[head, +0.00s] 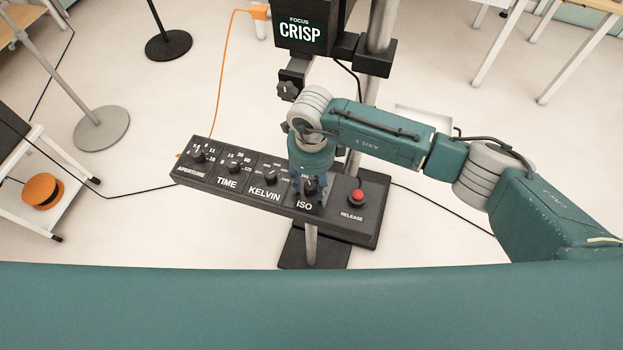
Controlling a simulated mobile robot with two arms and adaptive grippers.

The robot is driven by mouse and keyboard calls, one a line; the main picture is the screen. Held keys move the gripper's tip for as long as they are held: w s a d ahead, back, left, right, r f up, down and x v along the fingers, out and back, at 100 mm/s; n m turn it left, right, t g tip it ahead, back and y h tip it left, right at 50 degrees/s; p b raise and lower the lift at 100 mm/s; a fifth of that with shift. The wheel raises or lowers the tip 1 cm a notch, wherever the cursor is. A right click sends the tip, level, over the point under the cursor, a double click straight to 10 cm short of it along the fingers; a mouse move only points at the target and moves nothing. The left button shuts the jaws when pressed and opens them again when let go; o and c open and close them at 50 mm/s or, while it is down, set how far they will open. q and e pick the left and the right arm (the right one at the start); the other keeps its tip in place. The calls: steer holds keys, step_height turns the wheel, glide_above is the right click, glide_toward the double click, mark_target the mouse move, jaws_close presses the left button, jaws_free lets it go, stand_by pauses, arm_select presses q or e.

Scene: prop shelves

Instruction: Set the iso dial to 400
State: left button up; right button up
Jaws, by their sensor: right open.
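A black control panel (222,192) on a stand carries a row of dials labelled APERTURE, TIME, KELVIN and ISO. The ISO dial (311,187) is the rightmost dial, left of the red release button (357,196). My right gripper (309,188) reaches down over the ISO dial from above. Its fingers are open around or just above the dial; I cannot tell if they touch it. The gripper hides the ISO numbers and much of the dial, so its setting cannot be read. My left gripper is not in view.
The KELVIN dial (270,174) sits close left of my right gripper. A black box (300,31) reading FOCUS CRISP hangs on the pole behind the panel. Cables cross the floor.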

steer(key=shift+f, duration=0.35)
jaws_close()
